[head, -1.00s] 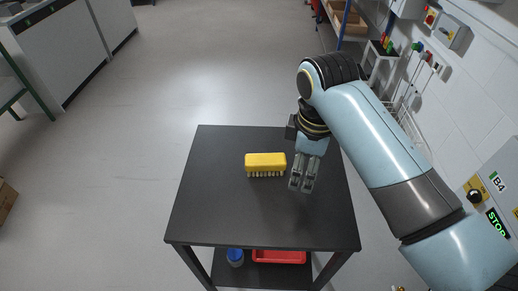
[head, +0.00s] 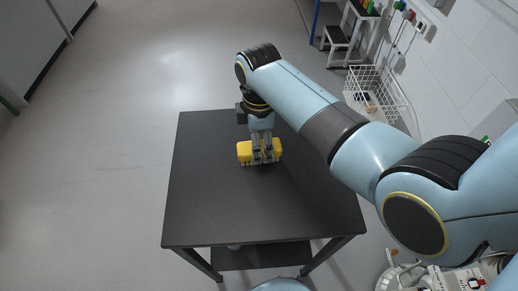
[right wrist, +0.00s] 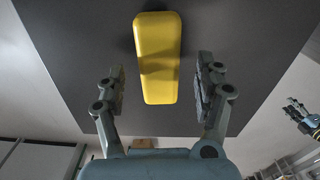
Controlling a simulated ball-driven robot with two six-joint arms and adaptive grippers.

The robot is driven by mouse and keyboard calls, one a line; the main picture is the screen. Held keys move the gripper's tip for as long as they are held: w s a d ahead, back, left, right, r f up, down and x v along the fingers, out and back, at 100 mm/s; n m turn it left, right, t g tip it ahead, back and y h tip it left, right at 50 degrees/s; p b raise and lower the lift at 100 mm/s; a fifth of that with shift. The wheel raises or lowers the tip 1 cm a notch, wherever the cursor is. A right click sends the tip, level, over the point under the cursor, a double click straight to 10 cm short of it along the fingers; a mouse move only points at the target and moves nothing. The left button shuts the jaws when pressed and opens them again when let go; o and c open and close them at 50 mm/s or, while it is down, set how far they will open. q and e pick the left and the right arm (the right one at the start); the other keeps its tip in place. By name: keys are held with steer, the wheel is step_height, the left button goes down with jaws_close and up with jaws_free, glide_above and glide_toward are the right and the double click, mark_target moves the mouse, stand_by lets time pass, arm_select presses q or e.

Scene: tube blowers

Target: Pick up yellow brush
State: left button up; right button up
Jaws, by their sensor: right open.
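The yellow brush (head: 244,153) lies on the black table (head: 210,205), bristles down, in the head view. My right gripper (head: 265,155) is over the brush and hides its middle part. In the right wrist view the yellow brush (right wrist: 158,60) lies lengthwise between the two fingers of my right gripper (right wrist: 162,90). The fingers are open, with a gap on each side of the brush.
The rest of the tabletop is clear. A lower shelf (head: 260,256) shows under the table. A white wire basket (head: 372,95) and a small step stool (head: 338,42) stand by the right wall. Open grey floor lies left of the table.

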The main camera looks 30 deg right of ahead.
steer(key=shift+f, duration=0.65)
steer(key=shift+w+f, duration=0.1)
steer(key=shift+f, duration=0.35)
steer(key=shift+c, duration=1.5)
steer(key=c, duration=1)
arm_select(q)
steer(key=shift+f, duration=0.1)
